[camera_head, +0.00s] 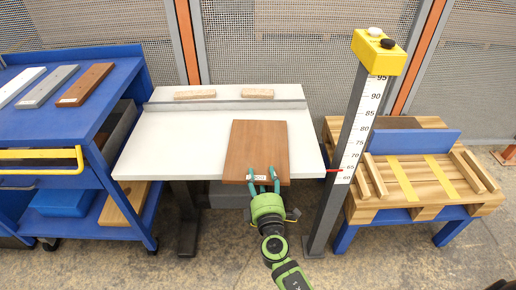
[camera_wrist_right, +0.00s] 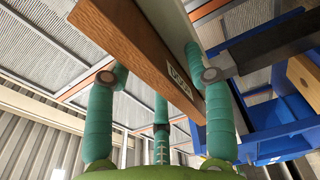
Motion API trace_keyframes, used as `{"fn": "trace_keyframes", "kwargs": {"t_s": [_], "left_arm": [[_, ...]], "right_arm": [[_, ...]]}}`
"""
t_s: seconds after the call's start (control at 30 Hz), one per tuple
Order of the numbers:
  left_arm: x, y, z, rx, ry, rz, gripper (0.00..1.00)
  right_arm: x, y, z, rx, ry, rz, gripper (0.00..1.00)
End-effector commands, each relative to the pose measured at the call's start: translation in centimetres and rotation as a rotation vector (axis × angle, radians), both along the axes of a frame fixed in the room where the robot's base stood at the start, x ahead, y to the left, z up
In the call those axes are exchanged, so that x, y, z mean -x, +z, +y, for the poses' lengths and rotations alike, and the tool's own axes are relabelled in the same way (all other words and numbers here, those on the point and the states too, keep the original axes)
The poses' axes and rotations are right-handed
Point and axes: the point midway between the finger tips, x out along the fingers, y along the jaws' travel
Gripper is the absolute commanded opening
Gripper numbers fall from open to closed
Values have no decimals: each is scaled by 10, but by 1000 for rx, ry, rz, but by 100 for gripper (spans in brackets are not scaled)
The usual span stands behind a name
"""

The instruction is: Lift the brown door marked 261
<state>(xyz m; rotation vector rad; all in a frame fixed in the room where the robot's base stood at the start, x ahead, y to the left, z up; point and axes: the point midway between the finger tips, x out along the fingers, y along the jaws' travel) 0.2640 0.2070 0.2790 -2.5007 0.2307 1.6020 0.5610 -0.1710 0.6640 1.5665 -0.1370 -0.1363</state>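The brown door (camera_head: 258,145) lies flat on the white table (camera_head: 170,150), its near end at the table's front edge. A small white label sits on that end; it also shows on the door's edge (camera_wrist_right: 140,45) in the right wrist view, where I cannot read it surely. My right gripper (camera_head: 263,178) is at this near end, its teal fingers on either side of the label. In the right wrist view its fingers (camera_wrist_right: 160,95) are spread apart around the door's edge, not visibly clamped. Contact is unclear. My left gripper is in neither view.
A blue cart (camera_head: 60,110) at left carries several boards. A grey rail (camera_head: 222,105) crosses the table behind the door, with two small wooden pieces behind it. A measuring post (camera_head: 357,125) stands at the table's right, then a wooden rack (camera_head: 415,180) on blue legs.

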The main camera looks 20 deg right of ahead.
Motion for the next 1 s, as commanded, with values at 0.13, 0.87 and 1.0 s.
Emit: {"fn": "trace_keyframes", "kwargs": {"t_s": [0.13, 0.87, 1.0], "left_arm": [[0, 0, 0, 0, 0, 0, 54], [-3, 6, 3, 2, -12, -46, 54], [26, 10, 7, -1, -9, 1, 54]], "right_arm": [[0, 0, 0, 0, 0, 0, 0], [-1, 26, 0, -1, -1, -7, 0], [-1, 53, 0, -4, 0, -9, 0]]}}
